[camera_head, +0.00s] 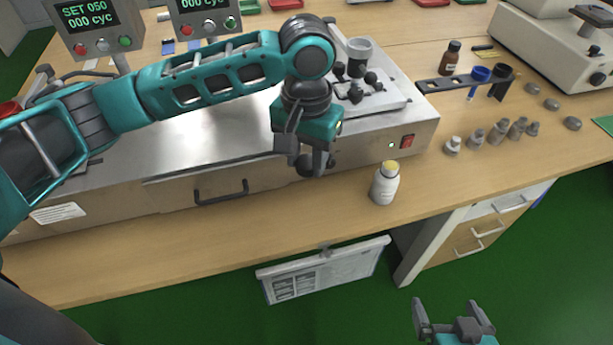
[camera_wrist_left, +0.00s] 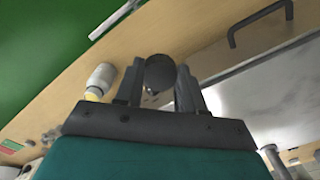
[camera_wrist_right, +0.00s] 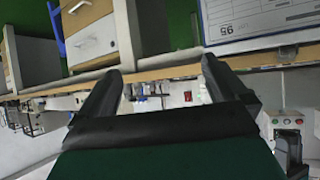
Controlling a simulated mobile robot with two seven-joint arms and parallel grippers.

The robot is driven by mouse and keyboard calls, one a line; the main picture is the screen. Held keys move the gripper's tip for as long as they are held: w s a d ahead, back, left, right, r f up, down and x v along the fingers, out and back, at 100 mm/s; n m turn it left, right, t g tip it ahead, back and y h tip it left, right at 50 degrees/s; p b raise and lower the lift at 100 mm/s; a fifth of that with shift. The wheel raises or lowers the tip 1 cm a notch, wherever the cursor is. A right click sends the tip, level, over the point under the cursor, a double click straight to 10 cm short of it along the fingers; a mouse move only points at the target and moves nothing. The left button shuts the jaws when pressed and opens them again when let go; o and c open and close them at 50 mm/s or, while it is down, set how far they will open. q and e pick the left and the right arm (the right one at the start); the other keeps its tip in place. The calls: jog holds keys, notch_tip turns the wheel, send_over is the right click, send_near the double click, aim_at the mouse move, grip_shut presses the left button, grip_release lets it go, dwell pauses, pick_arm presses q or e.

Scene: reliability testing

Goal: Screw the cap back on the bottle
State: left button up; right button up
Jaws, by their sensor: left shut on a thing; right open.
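The white bottle (camera_head: 384,188) stands upright on the bench front, right of the steel machine, with its yellowish top uncovered. It also shows in the left wrist view (camera_wrist_left: 103,76), left of the fingers. My left gripper (camera_head: 314,168) is shut on a dark round cap (camera_wrist_left: 160,72), held above the bench to the left of the bottle and apart from it. In the head view the fingers partly hide the cap. My right gripper (camera_head: 449,312) is open and empty, low in front of the bench; its spread fingers also show in the right wrist view (camera_wrist_right: 165,85).
The steel machine (camera_head: 210,165) with a drawer handle and a knobbed platform stands behind the left gripper. Several small grey weights (camera_head: 498,132), a brown bottle (camera_head: 450,57) and a dark holder (camera_head: 455,88) are at right. A clipboard (camera_head: 325,268) hangs on the bench front.

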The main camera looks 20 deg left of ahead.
aim_at(307, 162)
pick_arm(q)
jog(key=shift+r, duration=1.7)
pick_arm(e)
jog(key=shift+r, duration=0.25)
jog(key=shift+c, duration=0.2)
